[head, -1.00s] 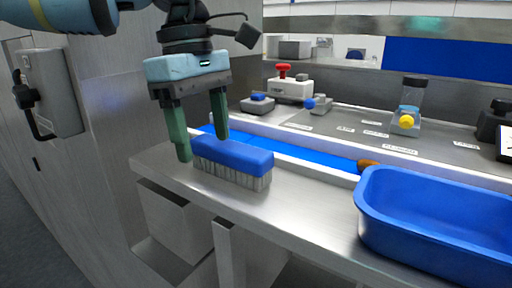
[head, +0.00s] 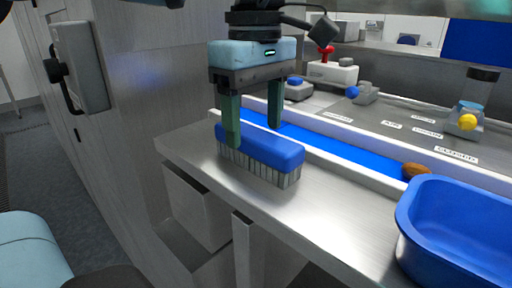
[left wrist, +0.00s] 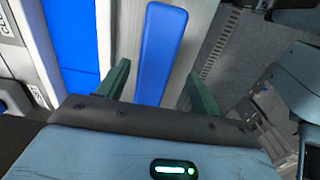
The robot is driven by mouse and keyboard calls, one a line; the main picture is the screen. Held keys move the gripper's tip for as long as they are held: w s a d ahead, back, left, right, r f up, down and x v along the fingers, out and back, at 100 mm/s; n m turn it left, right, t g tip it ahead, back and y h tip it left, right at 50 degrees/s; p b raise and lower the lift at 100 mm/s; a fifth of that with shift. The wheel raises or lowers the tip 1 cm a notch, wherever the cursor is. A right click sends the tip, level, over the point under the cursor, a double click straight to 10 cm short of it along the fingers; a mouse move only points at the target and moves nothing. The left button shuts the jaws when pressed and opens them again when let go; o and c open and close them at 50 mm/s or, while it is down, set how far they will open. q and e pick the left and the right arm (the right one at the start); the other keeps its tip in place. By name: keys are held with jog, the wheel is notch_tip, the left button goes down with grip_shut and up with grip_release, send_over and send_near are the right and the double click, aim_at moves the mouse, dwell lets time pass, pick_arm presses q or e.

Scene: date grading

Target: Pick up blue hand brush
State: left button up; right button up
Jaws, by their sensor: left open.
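The blue hand brush (head: 270,150), with a blue back and pale bristles pointing down, lies on the steel counter (head: 325,195) near its left end. My left gripper (head: 254,136) is open and points down at the brush. One finger is at the brush's near side and the other at its far side. In the left wrist view the brush (left wrist: 160,50) runs lengthwise between the two open fingers (left wrist: 160,86). I cannot tell whether a finger touches it. My right gripper is not in view.
A blue belt channel (head: 345,150) with a white rim runs just behind the brush. A brown date (head: 416,170) lies on it near a blue tub (head: 405,215) on the right. A grey wall box with a handle (head: 82,68) is at left. The counter between brush and tub is clear.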

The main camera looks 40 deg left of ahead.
aim_at(256, 133)
pick_arm(q)
jog(key=f, duration=0.4)
jog(key=shift+w+a+f+p, duration=0.15)
jog(key=shift+w+a+p, duration=0.15)
jog(key=shift+w, duration=0.1)
jog(key=shift+f, duration=0.3)
jog(key=shift+d, duration=0.1)
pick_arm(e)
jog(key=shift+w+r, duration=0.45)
pick_arm(q)
jog(key=c, duration=1.1)
jog(key=shift+r, duration=0.6)
jog(key=shift+c, duration=0.2)
notch_tip(256, 133, up, 8)
jog(key=shift+r, duration=0.5)
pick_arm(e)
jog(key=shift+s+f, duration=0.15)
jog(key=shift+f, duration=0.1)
